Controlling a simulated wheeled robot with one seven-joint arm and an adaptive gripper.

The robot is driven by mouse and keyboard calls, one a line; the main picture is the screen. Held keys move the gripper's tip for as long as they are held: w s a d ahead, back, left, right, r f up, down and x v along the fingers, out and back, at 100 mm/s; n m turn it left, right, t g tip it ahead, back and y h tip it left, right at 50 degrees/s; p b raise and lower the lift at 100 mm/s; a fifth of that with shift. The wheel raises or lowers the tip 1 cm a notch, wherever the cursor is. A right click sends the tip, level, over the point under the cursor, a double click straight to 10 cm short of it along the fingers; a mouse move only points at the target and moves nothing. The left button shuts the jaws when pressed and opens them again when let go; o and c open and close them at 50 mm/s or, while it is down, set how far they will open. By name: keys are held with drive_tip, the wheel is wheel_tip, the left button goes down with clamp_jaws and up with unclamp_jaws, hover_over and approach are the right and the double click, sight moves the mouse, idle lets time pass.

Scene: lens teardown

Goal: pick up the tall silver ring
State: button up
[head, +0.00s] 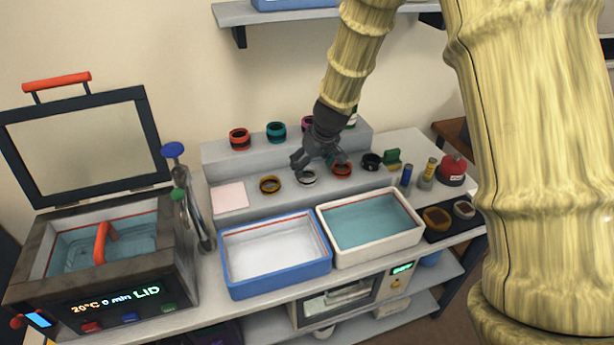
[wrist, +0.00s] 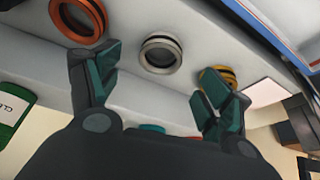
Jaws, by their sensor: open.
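A silver ring (head: 307,178) with a dark band sits on the lower ledge of the grey stepped stand, between a gold ring (head: 270,185) and a red-orange ring (head: 342,169). In the wrist view the silver ring (wrist: 161,54) lies ahead of and between my fingers, apart from both. My gripper (head: 319,163) is above and just behind the silver ring in the head view. In the wrist view my gripper (wrist: 168,80) is open, with nothing between its dark green fingers. The right finger partly covers the yellow-gold ring (wrist: 217,72).
A red ring (head: 240,139) and a teal ring (head: 276,132) stand on the upper step. A blue-rimmed tray (head: 275,283) and a cream-rimmed tray (head: 374,249) lie in front. A dark ring (head: 371,161) is to the right, and a pale pad (head: 229,196) is left.

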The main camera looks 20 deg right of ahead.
sight(307, 171)
drive_tip(key=shift+p+x, duration=1)
drive_tip(key=shift+x, duration=2)
drive_tip(key=shift+w+r, duration=0.1)
drive_tip(key=shift+w, duration=0.05)
drive_tip(key=c, duration=1.1)
drive_tip(key=shift+r, duration=0.15)
